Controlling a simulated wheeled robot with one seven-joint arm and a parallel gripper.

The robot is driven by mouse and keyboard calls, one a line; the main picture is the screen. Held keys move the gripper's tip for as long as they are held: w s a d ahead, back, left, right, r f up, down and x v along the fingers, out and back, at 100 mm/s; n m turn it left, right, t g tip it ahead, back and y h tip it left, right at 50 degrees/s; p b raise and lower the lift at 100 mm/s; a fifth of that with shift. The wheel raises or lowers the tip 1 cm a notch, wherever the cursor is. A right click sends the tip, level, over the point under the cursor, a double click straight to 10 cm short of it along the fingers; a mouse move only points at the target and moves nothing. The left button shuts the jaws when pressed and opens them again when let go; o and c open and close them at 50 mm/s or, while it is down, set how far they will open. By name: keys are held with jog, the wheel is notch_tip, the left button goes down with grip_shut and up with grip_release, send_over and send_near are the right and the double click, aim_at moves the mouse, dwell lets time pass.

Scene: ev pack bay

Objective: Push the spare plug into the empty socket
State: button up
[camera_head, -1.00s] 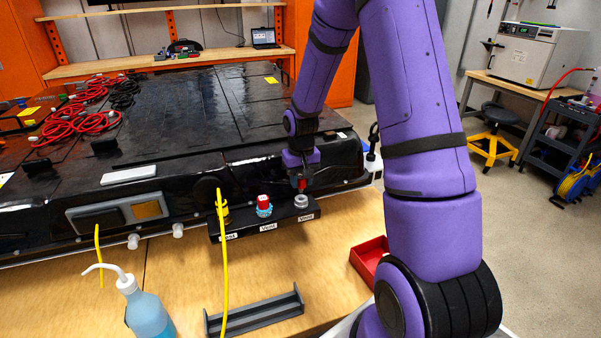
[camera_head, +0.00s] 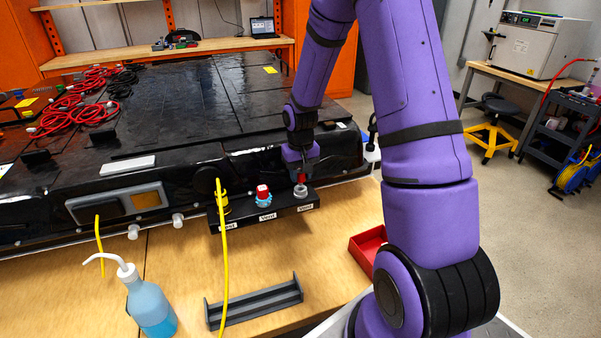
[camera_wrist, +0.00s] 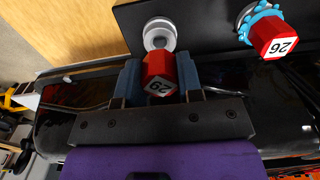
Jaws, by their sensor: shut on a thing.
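My gripper (camera_wrist: 160,82) is shut on the spare plug (camera_wrist: 158,70), a red plug with a white number label, held between blue-grey fingers. The plug also shows in the head view (camera_head: 301,178) under my gripper (camera_head: 301,171). The empty socket (camera_wrist: 159,34) is a light grey ring on the black block; in the head view it (camera_head: 300,191) is at the block's right end. The plug is close above the socket and overlaps part of it in the wrist view. Whether its hidden lower end touches the socket, I cannot tell.
Another red plug (camera_head: 263,190) with a blue collar sits in the block (camera_head: 285,207), left of the socket. A yellow cable (camera_head: 222,250) hangs at the block's left end. A red tray (camera_head: 362,252), a grey rack (camera_head: 255,304) and a blue bottle (camera_head: 150,305) are on the bench.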

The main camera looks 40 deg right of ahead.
jog(key=shift+f, duration=0.85)
dwell(1.1)
jog(key=shift+o, duration=0.9)
jog(key=shift+c, duration=1.1)
jog(key=shift+f, duration=0.65)
dwell(1.0)
jog(key=o, duration=0.5)
